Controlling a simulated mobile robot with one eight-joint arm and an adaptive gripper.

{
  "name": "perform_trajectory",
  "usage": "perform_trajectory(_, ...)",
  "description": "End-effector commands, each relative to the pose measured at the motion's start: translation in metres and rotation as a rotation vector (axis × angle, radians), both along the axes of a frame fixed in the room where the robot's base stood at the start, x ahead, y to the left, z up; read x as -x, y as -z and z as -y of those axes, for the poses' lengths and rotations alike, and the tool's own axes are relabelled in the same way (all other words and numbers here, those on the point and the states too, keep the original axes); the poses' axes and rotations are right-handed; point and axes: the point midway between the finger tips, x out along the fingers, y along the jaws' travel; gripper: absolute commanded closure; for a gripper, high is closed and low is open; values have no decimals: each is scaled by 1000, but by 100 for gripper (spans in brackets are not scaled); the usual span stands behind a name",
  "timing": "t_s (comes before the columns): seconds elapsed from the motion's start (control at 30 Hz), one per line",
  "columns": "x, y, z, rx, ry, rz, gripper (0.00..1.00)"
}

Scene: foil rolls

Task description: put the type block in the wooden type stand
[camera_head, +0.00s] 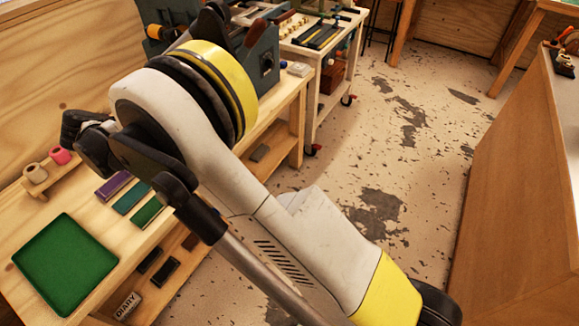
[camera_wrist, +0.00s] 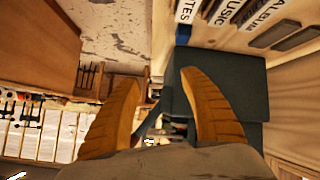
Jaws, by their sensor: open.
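My gripper (camera_wrist: 160,77) is open in the wrist view, with its two orange ridged fingers apart and nothing visible held between them. In the head view my arm crosses the middle and I cannot make out the fingers. I cannot clearly identify the type block or the wooden type stand. A small wooden stand (camera_head: 37,188) at the left of the bench holds a pink roll (camera_head: 60,155) and a beige roll (camera_head: 35,173).
A green tray (camera_head: 64,262) lies on the wooden bench, with purple (camera_head: 114,187), teal (camera_head: 132,197) and green (camera_head: 147,212) flat pieces nearby. A DIARY piece (camera_head: 128,306) is on the lower shelf. A white cart (camera_head: 311,106) stands behind.

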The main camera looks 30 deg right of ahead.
Motion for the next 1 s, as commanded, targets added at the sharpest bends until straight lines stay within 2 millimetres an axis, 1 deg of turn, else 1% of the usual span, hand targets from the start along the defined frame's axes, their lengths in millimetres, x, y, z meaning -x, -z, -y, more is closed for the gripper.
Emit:
perform_trajectory(0.03, 9, -22, 24, -21, -26, -46, 48)
perform_trajectory(0.07, 14, -32, 36, -35, -50, -75, 48)
perform_trajectory(0.1, 23, -45, 52, -54, -80, -112, 48)
perform_trajectory(0.17, 39, -64, 75, -85, -130, -160, 48)
perform_trajectory(0.2, 52, -74, 89, -106, -162, -189, 48)
perform_trajectory(0.27, 73, -89, 110, -137, -214, -223, 48)
perform_trajectory(0.3, 89, -97, 123, -158, -247, -243, 48)
perform_trajectory(0.37, 114, -107, 141, -187, -301, -266, 48)
perform_trajectory(0.4, 131, -112, 151, -205, -336, -277, 48)
perform_trajectory(0.43, 144, -115, 159, -220, -361, -283, 48)
perform_trajectory(0.47, 158, -118, 166, -233, -387, -286, 48)
perform_trajectory(0.5, 176, -120, 174, -249, -422, -289, 48)
perform_trajectory(0.57, 205, -122, 185, -271, -475, -287, 48)
perform_trajectory(0.6, 223, -121, 190, -284, -508, -282, 48)
perform_trajectory(0.7, 266, -115, 200, -308, -587, -257, 48)
perform_trajectory(0.8, 300, -105, 205, -319, -650, -225, 48)
perform_trajectory(0.9, 322, -95, 207, -322, -695, -194, 48)
perform_trajectory(1.0, 334, -89, 206, -319, -723, -173, 48)
